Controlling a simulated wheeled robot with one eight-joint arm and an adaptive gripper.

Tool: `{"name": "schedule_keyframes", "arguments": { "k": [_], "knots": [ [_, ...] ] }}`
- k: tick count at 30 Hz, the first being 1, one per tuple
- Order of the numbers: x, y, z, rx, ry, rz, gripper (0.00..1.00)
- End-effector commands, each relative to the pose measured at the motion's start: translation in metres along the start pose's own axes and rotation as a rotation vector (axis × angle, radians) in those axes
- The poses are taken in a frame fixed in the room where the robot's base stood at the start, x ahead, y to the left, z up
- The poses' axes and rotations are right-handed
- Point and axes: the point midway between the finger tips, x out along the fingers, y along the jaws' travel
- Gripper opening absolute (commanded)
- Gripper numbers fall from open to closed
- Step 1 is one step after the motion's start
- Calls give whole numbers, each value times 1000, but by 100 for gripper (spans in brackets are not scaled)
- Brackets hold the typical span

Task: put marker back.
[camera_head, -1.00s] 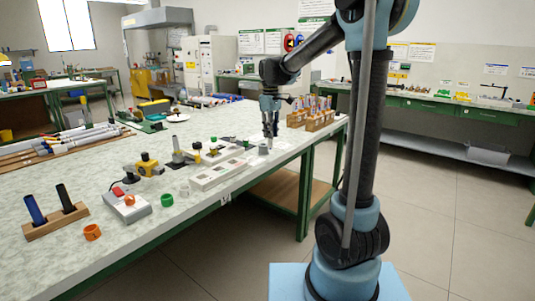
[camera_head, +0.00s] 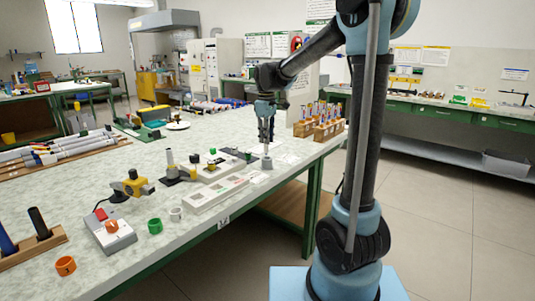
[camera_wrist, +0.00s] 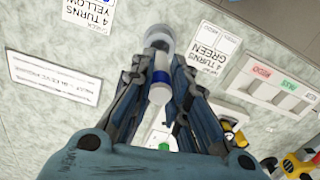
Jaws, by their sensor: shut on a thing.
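My gripper (camera_wrist: 160,95) is shut on a white cylinder with a blue band (camera_wrist: 160,76), seen between the fingers in the wrist view. In the head view my gripper (camera_head: 266,142) points down over the table, just above a grey round holder (camera_head: 266,163). The holder's rim also shows at the cylinder's far end in the wrist view (camera_wrist: 159,34); whether the cylinder is inside it or above it I cannot tell. A wooden block (camera_head: 40,244) at the lower left holds a black marker (camera_head: 39,222) and a blue marker (camera_head: 5,240), partly cut off.
A white tray (camera_head: 215,194) with compartments lies left of my gripper. Wooden racks (camera_head: 320,130) with upright rods stand to the right. Printed cards (camera_wrist: 210,47) lie around the holder.

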Motion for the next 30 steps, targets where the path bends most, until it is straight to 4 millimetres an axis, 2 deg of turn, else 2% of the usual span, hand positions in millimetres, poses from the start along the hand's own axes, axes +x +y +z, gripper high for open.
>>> {"name": "schedule_keyframes", "arguments": {
  "k": [7, 15, 27, 28, 30],
  "knots": [
    [20, 4, 3, 7, 0, 0, 0],
    [52, 4, 4, 9, 0, 0, 0],
    [56, 4, 4, 8, 0, 0, 0],
    [57, 4, 4, 8, 0, 0, 18],
    [56, 4, 4, 8, 0, 0, 33]
  ]
}}
